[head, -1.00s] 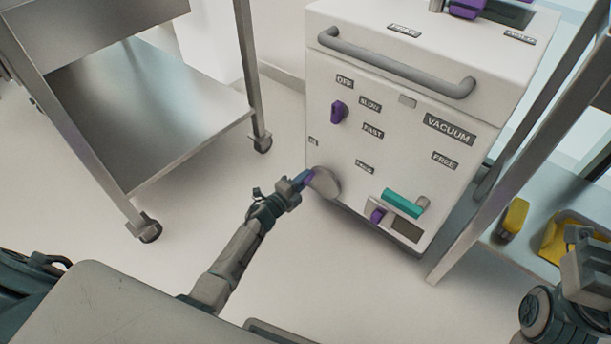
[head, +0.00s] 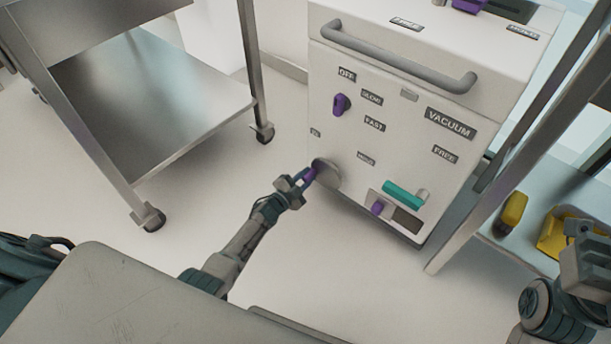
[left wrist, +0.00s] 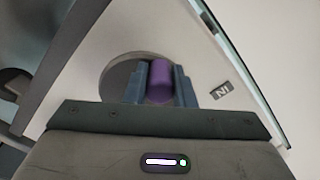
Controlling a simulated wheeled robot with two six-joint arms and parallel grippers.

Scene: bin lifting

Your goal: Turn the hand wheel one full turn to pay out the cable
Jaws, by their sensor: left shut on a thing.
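The hand wheel (head: 328,174) is a grey disc low on the front of the white machine (head: 330,120), and it also shows in the left wrist view (left wrist: 112,78). Its purple handle (left wrist: 160,80) stands out from the disc. My left gripper (head: 308,175) is shut on the purple handle, with a blue finger on each side of it in the left wrist view. The handle is at the left part of the disc in the head view. The cable cannot be made out. My right gripper (head: 588,262) shows in part at the right edge, its fingers unclear.
A purple knob (head: 340,104) is above the wheel. A teal handle (head: 403,194) and a purple knob (head: 377,208) are to its right. A steel cart (head: 150,110) stands left, a shelf rack (head: 500,160) right. The floor between is clear.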

